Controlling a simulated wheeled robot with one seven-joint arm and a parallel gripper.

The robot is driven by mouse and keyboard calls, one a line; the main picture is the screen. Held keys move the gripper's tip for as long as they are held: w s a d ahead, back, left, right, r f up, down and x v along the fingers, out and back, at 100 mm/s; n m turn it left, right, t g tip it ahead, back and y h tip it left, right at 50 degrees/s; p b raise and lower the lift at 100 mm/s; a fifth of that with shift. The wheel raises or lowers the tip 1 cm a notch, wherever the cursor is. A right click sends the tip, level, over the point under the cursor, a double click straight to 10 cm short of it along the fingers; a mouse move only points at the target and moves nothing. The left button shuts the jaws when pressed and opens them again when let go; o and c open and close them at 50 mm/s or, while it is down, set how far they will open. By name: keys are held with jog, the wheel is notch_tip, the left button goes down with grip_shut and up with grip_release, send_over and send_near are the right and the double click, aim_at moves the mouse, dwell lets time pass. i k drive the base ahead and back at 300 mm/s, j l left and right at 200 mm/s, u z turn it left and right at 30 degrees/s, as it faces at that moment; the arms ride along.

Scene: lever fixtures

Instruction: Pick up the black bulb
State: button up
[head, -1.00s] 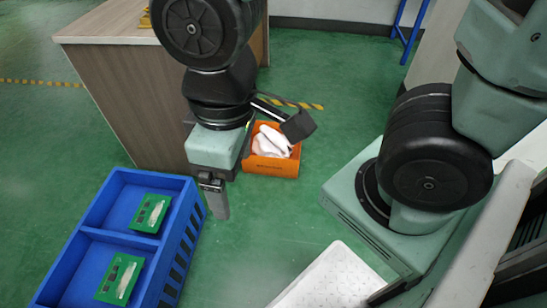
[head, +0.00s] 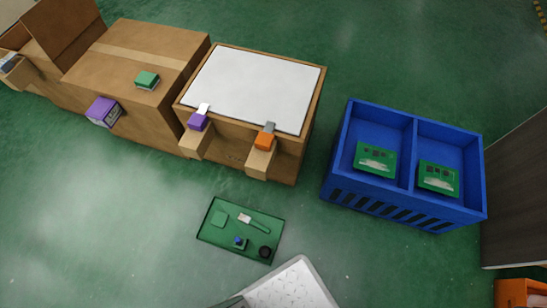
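A small round black item (head: 264,252), which looks like the black bulb, sits at the right end of a green tray (head: 213,237) on the floor. It is too small to tell its exact shape. Beside it on the tray are a small block with a blue top (head: 239,242), a brush-like tool with a white end (head: 245,218) and a flat green piece (head: 219,218). My gripper is not in view.
Behind the tray stands a box with a white top (head: 255,88) and purple (head: 198,122) and orange (head: 265,141) pieces on its front blocks. A cardboard box (head: 150,55) is left. A blue two-compartment crate (head: 415,125) holding green boards is right.

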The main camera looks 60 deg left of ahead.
aim_at(264, 251)
jog(key=k+u, duration=0.25)
jog(key=u, duration=0.15)
jog(key=k+j+u, duration=0.15)
jog(key=u, duration=0.25)
jog(key=k+l+u, duration=0.1)
jog(key=u, duration=0.25)
jog(key=k+l+u, duration=0.15)
jog(key=l+u, duration=0.2)
jog(key=k+l+u, duration=0.1)
jog(key=u, duration=0.25)
